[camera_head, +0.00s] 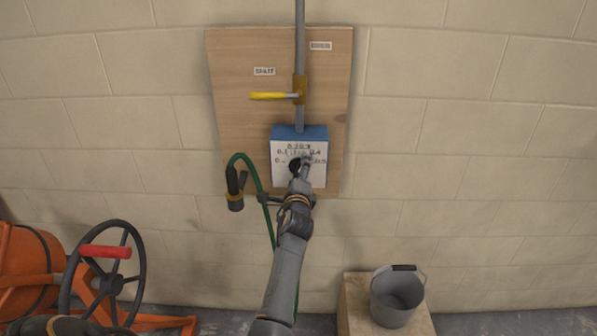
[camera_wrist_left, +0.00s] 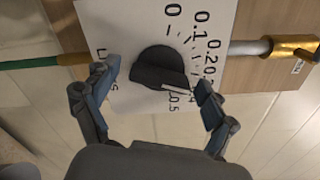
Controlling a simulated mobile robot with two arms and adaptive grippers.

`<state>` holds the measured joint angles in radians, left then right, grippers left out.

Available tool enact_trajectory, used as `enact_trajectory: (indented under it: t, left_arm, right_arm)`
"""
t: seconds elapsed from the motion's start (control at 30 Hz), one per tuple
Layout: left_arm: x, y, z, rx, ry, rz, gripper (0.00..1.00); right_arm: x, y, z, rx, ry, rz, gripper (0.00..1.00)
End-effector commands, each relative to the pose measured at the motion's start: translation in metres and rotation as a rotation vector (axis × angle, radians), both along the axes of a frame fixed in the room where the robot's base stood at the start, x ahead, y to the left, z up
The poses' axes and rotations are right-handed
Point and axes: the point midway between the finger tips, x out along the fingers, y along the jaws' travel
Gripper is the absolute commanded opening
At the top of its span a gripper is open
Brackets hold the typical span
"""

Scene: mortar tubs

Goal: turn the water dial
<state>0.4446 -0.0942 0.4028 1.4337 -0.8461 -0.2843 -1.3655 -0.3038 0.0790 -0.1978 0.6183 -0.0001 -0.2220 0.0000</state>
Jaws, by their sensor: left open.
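The water dial is a round black knob (camera_head: 295,164) on the white face of a blue box (camera_head: 299,132) fixed to a wooden board. In the left wrist view the knob (camera_wrist_left: 158,66) has a raised bar across it, with a scale from 0 to 0.5 printed around it. A pale mark on the bar's end lies near the 0.5 end; the exact reading is unclear. My left gripper (camera_head: 301,171) is in front of the dial. In the wrist view its open fingers (camera_wrist_left: 158,91) stand on either side of the knob, and contact cannot be told.
A vertical pipe (camera_head: 300,40) with a yellow lever valve (camera_head: 272,96) runs above the box. A green hose (camera_head: 260,185) with a black nozzle (camera_head: 235,190) hangs to its left. An orange mixer with a handwheel (camera_head: 104,270) stands lower left, a grey bucket (camera_head: 396,300) lower right.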

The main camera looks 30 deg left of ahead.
Motion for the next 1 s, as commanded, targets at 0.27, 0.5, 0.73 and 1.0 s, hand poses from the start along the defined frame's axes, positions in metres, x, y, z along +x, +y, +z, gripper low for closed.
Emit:
enact_trajectory:
  t: [0.27, 0.5, 0.73, 1.0]
  left_arm:
    - [0.0000, -0.0001, 0.0000, 0.000, 0.000, 0.000, 0.40]
    - [0.0002, -0.0001, -0.0008, -0.025, -0.017, 0.000, 0.31]
    - [0.0005, -0.0007, 0.0005, -0.090, -0.057, -0.003, 0.31]
    - [0.0006, -0.0005, 0.0006, -0.088, -0.056, -0.002, 0.85]
  right_arm:
    - [0.0011, -0.0037, 0.0001, -0.005, -0.003, 0.001, 0.40]
    - [0.0028, -0.0032, -0.0024, -0.003, -0.006, 0.002, 0.40]
    - [0.0043, -0.0022, -0.0046, -0.002, -0.007, 0.003, 0.40]
    - [0.0046, 0.0013, -0.0044, 0.002, -0.008, 0.003, 0.40]
